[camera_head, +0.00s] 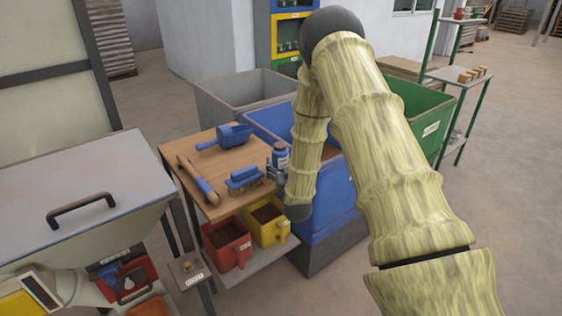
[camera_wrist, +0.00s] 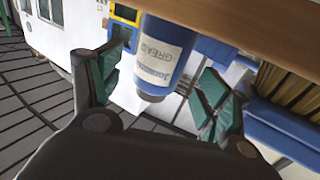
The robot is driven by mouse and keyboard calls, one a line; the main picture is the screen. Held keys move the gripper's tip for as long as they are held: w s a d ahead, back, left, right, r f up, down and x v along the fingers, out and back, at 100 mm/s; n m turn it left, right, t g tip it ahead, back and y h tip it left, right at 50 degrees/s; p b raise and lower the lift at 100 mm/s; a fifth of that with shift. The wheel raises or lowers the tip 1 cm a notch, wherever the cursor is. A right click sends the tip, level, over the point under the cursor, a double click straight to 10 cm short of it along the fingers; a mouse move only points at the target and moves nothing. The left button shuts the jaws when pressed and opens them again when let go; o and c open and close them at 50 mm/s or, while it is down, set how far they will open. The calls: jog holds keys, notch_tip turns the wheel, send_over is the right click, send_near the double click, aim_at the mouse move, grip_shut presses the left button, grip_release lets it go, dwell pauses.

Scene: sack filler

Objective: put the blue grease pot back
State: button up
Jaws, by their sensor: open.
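The blue grease pot (camera_head: 281,153) has a white label and a dark grey top, and it stands at the right edge of the wooden table top (camera_head: 222,208). In the wrist view the grease pot (camera_wrist: 166,52) appears between my two green-padded fingers, its GREASE label facing me and its base by the wooden edge. My gripper (camera_head: 276,172) is open around the pot, with a gap visible beside the fingers. I cannot tell whether either pad touches it.
Blue (camera_head: 330,200), grey (camera_head: 240,92) and green (camera_head: 420,105) bins stand behind and right.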

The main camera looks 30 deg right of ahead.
jog(key=v, duration=0.7)
jog(key=s+a+f+n+g+y, duration=0.1)
jog(key=s+a+f+g+y, duration=0.1)
jog(key=s+a+f, duration=0.4)
jog(key=s+a+f+g+y, duration=0.1)
jog(key=s+a+f+g, duration=0.25)
jog(key=f, duration=0.55)
jog(key=s+a+f+n+g+y, duration=0.1)
jog(key=s+a+f+g+y, duration=0.1)
jog(key=s+a+f, duration=0.35)
jog(key=s+a+f+g, duration=0.3)
jog(key=s, duration=0.6)
jog(key=s+a+f+n+g+y, duration=0.1)
jog(key=s+a+f+g, duration=0.2)
jog(key=s, duration=0.6)
jog(key=s+a+f+n+g+y, duration=0.1)
jog(key=s+a+f+g, duration=0.1)
jog(key=s+f, duration=0.3)
jog(key=s+g+b, duration=0.1)
jog(key=s, duration=0.3)
jog(key=shift+s+a+f, duration=0.2)
jog(key=shift+s+a, duration=0.05)
jog(key=shift+a, duration=0.15)
jog(key=shift+r+p, duration=1.15)
jog(key=shift+p, duration=0.1)
